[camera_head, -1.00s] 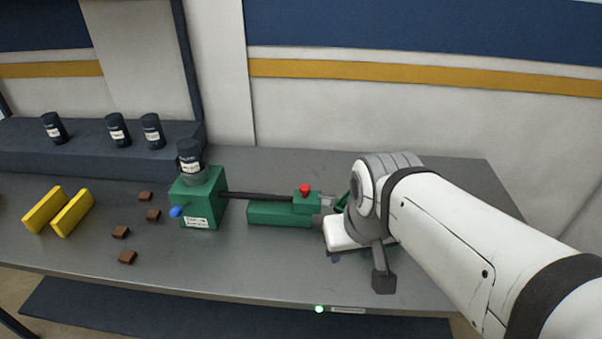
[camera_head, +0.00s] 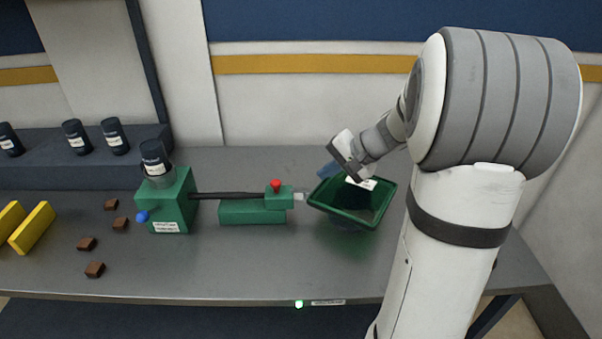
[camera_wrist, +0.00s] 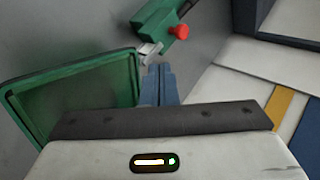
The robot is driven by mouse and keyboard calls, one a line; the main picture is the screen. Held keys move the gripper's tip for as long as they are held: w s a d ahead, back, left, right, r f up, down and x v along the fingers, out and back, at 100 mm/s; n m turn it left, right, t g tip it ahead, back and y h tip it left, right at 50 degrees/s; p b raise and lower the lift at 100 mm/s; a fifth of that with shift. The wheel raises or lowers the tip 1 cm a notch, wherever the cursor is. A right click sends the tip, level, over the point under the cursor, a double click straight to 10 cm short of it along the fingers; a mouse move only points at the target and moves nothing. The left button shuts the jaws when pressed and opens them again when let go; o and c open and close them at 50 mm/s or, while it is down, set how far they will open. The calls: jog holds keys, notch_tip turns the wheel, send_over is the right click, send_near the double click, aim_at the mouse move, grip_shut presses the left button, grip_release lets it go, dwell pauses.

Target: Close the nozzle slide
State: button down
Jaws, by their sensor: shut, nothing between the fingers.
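The nozzle unit is a green block (camera_head: 278,200) with a red knob (camera_head: 275,184) on top and a pale grey nozzle piece (camera_head: 299,197) at its right end. It sits on a green base (camera_head: 250,213), joined by a dark rod to the green box on the left. My gripper (camera_head: 326,171) is shut and empty, with blue fingers above the back left rim of the green bin, right of the nozzle piece. In the wrist view the shut fingers (camera_wrist: 157,72) appear close beside the grey nozzle piece (camera_wrist: 148,50); I cannot tell whether they touch. The red knob (camera_wrist: 180,32) lies beyond.
The green open bin (camera_head: 324,206) stands right of the nozzle. A green box (camera_head: 178,196) with a dark canister (camera_head: 155,158) on top and a blue knob (camera_head: 142,216) stands left. Brown blocks (camera_head: 95,269) and yellow plates (camera_head: 33,230) lie further left. The back wall is close behind.

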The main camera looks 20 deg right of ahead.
jog(key=p, duration=0.1)
send_near(279, 189)
jog(key=s+f, duration=0.1)
jog(key=s, duration=0.1)
jog(key=shift+w+a+f+p, duration=0.25)
jog(key=shift+w+a+p, duration=0.25)
jog(key=shift+w, duration=0.05)
jog(key=shift+w+a+f+p, duration=0.25)
jog(key=shift+w+a+p, duration=0.2)
jog(key=shift+w+a, duration=0.15)
jog(key=shift+w+a+f, duration=0.2)
jog(key=shift+w+a, duration=0.15)
jog(key=shift+d, duration=0.1)
